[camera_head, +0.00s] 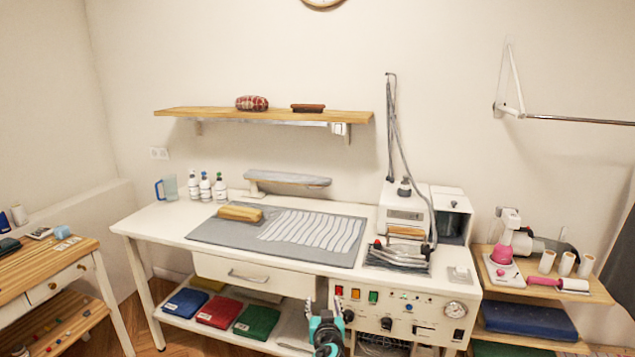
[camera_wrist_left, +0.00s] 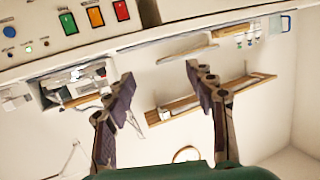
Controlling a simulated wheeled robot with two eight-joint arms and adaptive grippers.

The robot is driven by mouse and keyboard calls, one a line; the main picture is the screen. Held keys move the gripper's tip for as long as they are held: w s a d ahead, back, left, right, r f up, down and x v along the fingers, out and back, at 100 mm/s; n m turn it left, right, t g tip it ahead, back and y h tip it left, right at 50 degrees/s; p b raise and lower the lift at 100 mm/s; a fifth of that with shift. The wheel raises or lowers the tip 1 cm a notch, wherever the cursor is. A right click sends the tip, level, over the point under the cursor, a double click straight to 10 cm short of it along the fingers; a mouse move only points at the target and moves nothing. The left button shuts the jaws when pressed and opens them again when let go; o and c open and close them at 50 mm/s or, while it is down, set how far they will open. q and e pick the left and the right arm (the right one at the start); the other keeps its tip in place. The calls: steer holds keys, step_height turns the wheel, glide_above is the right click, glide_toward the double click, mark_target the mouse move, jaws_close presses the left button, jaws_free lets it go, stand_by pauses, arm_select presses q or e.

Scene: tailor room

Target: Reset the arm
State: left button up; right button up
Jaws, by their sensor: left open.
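My left gripper (camera_head: 324,308) shows at the bottom of the head view, in front of the white work table (camera_head: 150,222), near the right end of its drawer and the control panel. Its two fingers stand apart and point upward. In the left wrist view the gripper (camera_wrist_left: 160,76) is open, with nothing between its fingers. That view is upside down and shows the panel buttons, the shelf and the wall beyond the fingers. My right gripper is not in view.
On the table lie a grey mat (camera_head: 215,232) with striped cloth, a wooden block (camera_head: 240,212), several bottles (camera_head: 205,188) and an iron (camera_head: 402,252). Folded cloths (camera_head: 218,312) lie on the lower shelf. A side rack (camera_head: 595,292) stands right.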

arm_select(q)
steer(key=s+a+r+n+g+y, duration=0.1)
steer(key=s+a+r+g, duration=0.15)
steer(key=s+a, duration=0.55)
steer(key=s+a+r+g+y, duration=0.1)
steer(key=s+a+r+g, duration=0.15)
steer(key=s+a, duration=0.5)
steer(key=s+a+f+g+h, duration=0.1)
steer(key=s+a+f, duration=0.1)
steer(key=s, duration=0.9)
steer(key=s+a+f+m+g+h, duration=0.1)
steer(key=s+a+f+g, duration=0.1)
steer(key=s, duration=0.9)
steer(key=shift+f+h, duration=0.4)
steer(key=shift+f, duration=0.15)
